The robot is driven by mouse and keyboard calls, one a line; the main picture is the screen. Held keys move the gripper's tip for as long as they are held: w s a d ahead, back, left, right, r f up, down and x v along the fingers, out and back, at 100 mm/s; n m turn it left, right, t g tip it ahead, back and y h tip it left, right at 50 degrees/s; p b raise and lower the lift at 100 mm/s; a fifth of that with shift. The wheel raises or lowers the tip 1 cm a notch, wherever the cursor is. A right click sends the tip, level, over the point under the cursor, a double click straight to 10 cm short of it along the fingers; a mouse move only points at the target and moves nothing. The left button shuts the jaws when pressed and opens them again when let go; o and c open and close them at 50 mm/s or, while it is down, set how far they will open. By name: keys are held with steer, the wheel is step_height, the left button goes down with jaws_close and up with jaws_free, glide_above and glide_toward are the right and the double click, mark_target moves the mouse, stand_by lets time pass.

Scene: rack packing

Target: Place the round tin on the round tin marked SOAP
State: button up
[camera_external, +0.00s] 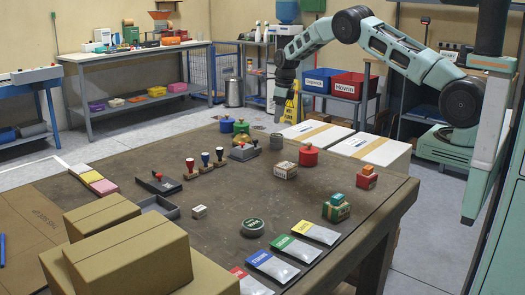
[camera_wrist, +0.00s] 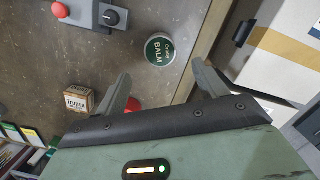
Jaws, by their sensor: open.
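A round tin (camera_wrist: 160,49) with a dark green lid marked BALM stands near the table edge in the wrist view. It appears to be the small grey-sided tin (camera_external: 277,142) near the far edge in the external view. Another round tin (camera_external: 253,227), with a dark green lid, stands alone near the front of the table; its lettering is too small to read. My gripper (camera_external: 281,105) is above the table's far edge. In the wrist view its fingers (camera_wrist: 162,69) are apart and empty, with the BALM tin just beyond the tips and touching neither.
A red pot (camera_external: 309,155) and a small labelled box (camera_external: 285,170) stand near the BALM tin. A grey block with knobs (camera_external: 243,152) is left of it. White taped cartons (camera_external: 372,148) stand beyond the edge. Packets (camera_external: 292,248) lie beside the front tin.

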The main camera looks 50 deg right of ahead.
steer(key=s+a+r+n+y, duration=0.1)
steer(key=s+a+r+n, duration=0.3)
steer(key=s+a+n, duration=0.3)
steer(key=s+a+r+n+g, duration=0.1)
steer(key=s+a+r+n, duration=0.4)
steer(key=s+a, duration=0.3)
steer(key=s+a+r+n+y, duration=0.1)
steer(key=s+a+r+n, duration=0.4)
steer(key=a, duration=0.4)
steer(key=s+a+f+n+h, duration=0.2)
steer(key=s+n, duration=1.9)
steer(key=s, duration=0.9)
steer(key=shift+a, duration=0.1)
